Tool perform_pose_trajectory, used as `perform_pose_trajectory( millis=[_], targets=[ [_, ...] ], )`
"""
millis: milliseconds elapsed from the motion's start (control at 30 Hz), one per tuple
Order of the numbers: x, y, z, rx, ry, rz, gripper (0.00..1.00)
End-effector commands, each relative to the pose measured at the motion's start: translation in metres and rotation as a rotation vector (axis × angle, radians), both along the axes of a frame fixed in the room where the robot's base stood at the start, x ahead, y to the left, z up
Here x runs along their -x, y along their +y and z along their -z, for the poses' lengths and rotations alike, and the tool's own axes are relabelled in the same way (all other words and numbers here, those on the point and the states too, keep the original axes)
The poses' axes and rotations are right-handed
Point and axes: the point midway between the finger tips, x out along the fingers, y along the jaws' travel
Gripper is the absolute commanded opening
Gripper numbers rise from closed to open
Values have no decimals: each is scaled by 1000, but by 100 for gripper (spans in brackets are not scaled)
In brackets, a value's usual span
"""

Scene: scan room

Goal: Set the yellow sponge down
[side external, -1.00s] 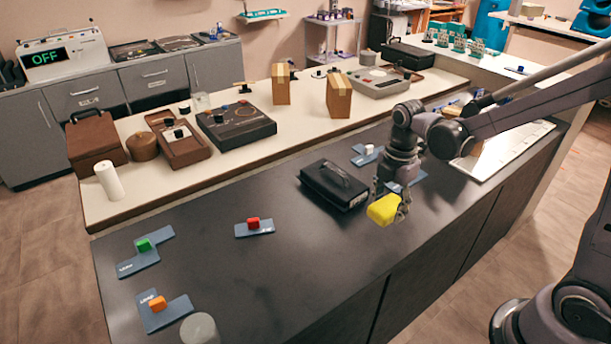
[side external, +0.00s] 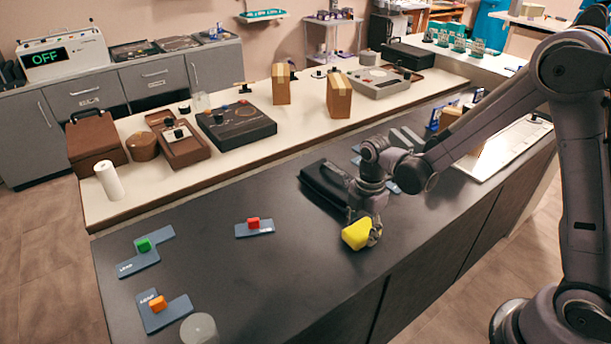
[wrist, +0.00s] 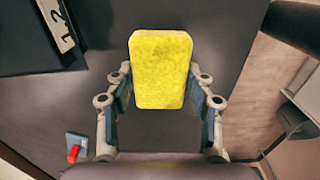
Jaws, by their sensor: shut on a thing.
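The yellow sponge (side external: 357,233) is held at the end of my gripper (side external: 374,238), over the dark counter (side external: 300,262) near its front edge. In the wrist view the sponge (wrist: 161,69) sits between the two fingers of my gripper (wrist: 160,100), which are shut on its sides. The sponge appears to be above the counter top; the exact gap cannot be told. My gripper partly covers the sponge's right side in the side view.
A black case (side external: 325,188) lies just behind my gripper.

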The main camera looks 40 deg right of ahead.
Motion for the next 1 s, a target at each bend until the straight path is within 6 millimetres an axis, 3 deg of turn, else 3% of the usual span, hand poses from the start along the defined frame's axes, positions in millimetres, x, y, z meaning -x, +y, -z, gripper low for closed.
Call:
perform_pose_trajectory(
  millis=[233,267,300,333,733,1000],
  targets=[
    [0,0,3,0,0,0,41],
    [0,0,3,0,0,0,59],
    [0,0,3,0,0,0,71],
    [0,0,3,0,0,0,76],
    [0,0,0,0,0,0,76],
    [1,0,-33,0,0,0,76]
  ],
)
